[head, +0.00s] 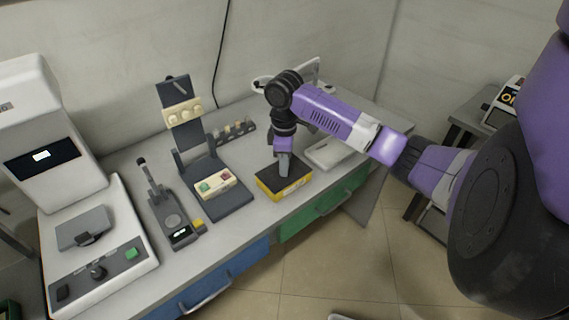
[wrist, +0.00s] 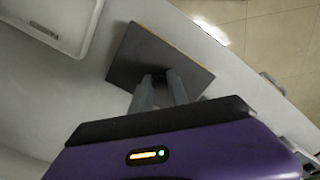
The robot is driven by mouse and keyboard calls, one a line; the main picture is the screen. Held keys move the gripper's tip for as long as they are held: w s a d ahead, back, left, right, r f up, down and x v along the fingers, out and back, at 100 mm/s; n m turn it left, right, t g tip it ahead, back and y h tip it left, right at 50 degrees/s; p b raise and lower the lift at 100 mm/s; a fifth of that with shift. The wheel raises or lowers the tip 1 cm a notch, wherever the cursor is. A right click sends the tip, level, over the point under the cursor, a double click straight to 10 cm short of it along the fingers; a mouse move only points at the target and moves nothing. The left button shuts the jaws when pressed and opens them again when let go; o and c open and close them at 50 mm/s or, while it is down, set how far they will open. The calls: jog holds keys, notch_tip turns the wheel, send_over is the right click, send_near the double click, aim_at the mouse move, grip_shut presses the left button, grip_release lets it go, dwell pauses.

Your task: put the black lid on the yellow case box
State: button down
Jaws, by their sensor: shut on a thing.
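The yellow case box (head: 285,192) stands on the bench near its front edge, in the head view. The black lid (head: 268,180) lies flat over its top, and only the yellow sides show below it. My gripper (head: 285,172) points down at the middle of the lid and is shut on it. In the wrist view the lid (wrist: 150,58) is a dark square with my gripper's fingertips (wrist: 162,76) at its near side. I cannot tell whether the lid is fully seated.
A dark stand with a cream block (head: 214,184) is left of the box. A small device (head: 172,215) and a large white machine (head: 95,240) are further left. A pale tray (head: 328,152) lies to the right, also in the wrist view (wrist: 62,20). Small pieces in a rack (head: 234,131) stand behind.

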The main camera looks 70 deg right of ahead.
jog(key=shift+f, duration=0.15)
jog(key=c, duration=1.2)
grip_release()
jog(key=shift+r, duration=3.9)
